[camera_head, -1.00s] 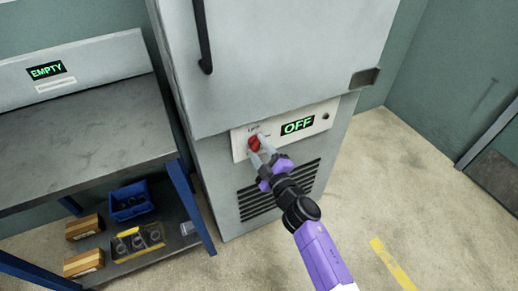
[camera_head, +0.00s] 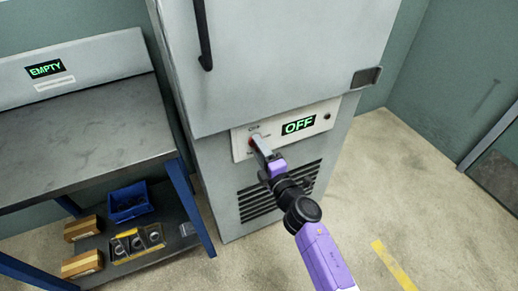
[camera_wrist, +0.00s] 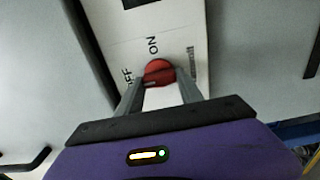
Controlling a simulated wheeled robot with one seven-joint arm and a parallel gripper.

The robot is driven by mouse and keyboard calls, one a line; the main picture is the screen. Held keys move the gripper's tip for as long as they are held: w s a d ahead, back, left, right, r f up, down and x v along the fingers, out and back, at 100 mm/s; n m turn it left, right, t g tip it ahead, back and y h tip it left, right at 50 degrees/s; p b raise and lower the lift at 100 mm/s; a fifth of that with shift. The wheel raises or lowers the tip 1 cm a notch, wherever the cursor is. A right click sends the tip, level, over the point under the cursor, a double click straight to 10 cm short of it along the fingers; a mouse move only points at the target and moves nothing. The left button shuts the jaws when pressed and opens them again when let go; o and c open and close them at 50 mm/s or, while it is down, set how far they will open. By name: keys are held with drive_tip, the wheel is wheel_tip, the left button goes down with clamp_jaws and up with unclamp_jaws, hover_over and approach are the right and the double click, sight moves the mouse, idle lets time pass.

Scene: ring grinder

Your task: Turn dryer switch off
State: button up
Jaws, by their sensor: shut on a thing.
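The dryer's red rotary switch (camera_wrist: 158,71) sits between my fingertips in the wrist view. The labels "ON" and a partly hidden "OFF" are printed beside it. The dryer's display (camera_head: 298,126) reads "OFF" in green on the white control panel (camera_head: 238,147). My gripper (camera_head: 260,148) is shut on the switch, with its fingers seen nearly edge-on in the head view. It also shows in the wrist view (camera_wrist: 159,86). I cannot tell which label the switch points to.
The grey dryer (camera_head: 270,65) has a black door handle (camera_head: 203,35) above and a vent grille (camera_head: 258,205) below the panel. A workbench (camera_head: 75,130) with an "EMPTY" display (camera_head: 46,69) stands at left, with boxes and a blue bin (camera_head: 128,203) below.

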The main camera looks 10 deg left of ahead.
idle(0.4)
drive_tip(key=o, duration=1.4)
drive_tip(key=shift+d, duration=0.1)
drive_tip(key=shift+p+v, duration=2.1)
drive_tip(key=shift+v, duration=1.75)
